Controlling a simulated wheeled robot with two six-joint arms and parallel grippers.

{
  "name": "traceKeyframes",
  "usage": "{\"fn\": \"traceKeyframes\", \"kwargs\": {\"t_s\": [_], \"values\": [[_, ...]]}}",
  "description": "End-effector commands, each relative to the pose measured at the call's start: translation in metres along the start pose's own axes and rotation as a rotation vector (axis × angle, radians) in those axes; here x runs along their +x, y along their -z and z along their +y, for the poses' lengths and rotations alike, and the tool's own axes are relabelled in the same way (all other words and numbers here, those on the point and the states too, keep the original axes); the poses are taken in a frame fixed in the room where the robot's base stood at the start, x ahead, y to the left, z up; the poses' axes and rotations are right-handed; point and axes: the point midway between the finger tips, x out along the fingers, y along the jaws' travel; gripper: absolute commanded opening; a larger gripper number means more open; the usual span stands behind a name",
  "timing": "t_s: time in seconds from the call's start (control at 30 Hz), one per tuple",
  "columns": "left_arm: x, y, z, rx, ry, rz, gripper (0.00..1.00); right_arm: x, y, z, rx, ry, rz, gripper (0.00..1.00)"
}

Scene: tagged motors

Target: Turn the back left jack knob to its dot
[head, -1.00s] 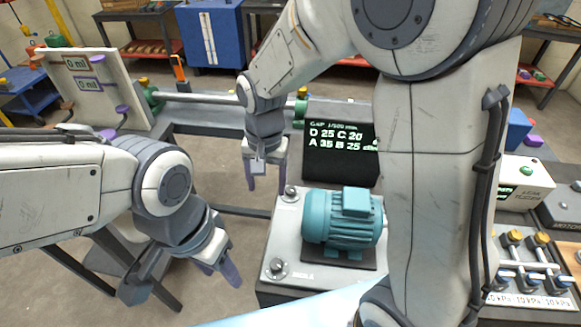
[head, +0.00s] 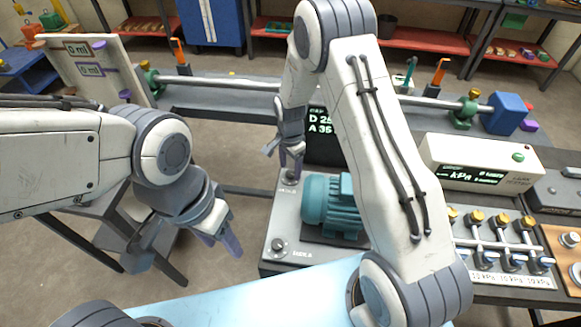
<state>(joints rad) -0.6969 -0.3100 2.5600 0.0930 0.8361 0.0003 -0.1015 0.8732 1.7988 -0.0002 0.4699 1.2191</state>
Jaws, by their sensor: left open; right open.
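The back left jack knob (head: 291,175) is a small dark round knob on the grey motor base plate (head: 290,262), left of the teal motor (head: 327,203). My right gripper (head: 283,160) is open, with its purple fingertips just above and behind this knob in the picture; I cannot tell if they touch it. The knob is partly hidden and its dot cannot be made out. The front left knob (head: 278,244) is in plain view. My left gripper (head: 224,246) is open and empty, left of the plate. My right arm hides the motor's right side and the right knobs.
A black display (head: 320,125) behind the motor is partly covered by my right arm. A leak tester box (head: 478,162) and a row of brass-topped valves (head: 500,222) stand to the right. A long shaft rail (head: 240,84) runs across the back.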

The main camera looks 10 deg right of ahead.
Motion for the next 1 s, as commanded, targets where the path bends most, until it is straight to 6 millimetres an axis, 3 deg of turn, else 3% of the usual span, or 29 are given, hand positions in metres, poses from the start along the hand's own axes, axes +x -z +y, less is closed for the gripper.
{"fn": "traceKeyframes", "kwargs": {"t_s": [0.17,0.43,0.47,0.6,0.63,1.0], "values": [[-0.0032,0.0002,0.0002,0.0,0.0,0.0,0.5,0.0128,-0.0002,0.0003,-0.001,0.0,0.0,0.69],[-0.0029,0.0002,0.0002,0.0,0.0,0.0,0.5,0.0144,-0.0001,0.0,-0.001,0.001,0.0,0.69],[-0.0029,0.0002,0.0002,0.0,0.0,0.0,0.5,0.0144,-0.0001,0.0,-0.001,0.001,0.0,0.62],[-0.0029,0.0002,0.0002,0.0,0.0,0.0,0.5,0.0142,-0.0001,0.0001,-0.001,0.001,0.0,0.08],[-0.0029,0.0002,0.0002,0.0,0.0,0.0,0.5,0.0142,-0.0001,0.0001,-0.001,0.001,0.0,0.0],[-0.0011,0.0001,0.0001,0.0,0.0,0.0,0.5,0.0144,-0.0001,0.0001,-0.047,0.001,0.0,0.0]]}}
